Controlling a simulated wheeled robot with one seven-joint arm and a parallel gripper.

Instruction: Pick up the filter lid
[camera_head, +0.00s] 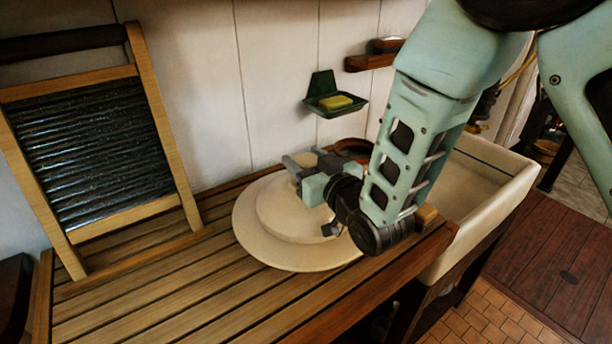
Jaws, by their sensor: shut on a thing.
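The filter lid (288,246) is a wide, round, cream-coloured disc with a raised, stepped centre. It is at the slatted wooden drainboard (150,303), near the wall. I cannot tell whether it rests on the slats or is just clear of them. My gripper (297,165) reaches over the lid from the right and is shut on it near its raised middle. My gripper and arm hide the lid's right part and the exact place of contact.
A washboard (100,150) leans on the wall at left. A green soap dish (336,108) with yellow soap (336,102) and a wooden shelf (370,62) hang on the wall. A pale sink (490,205) lies right of the drainboard. The drainboard's front left is clear.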

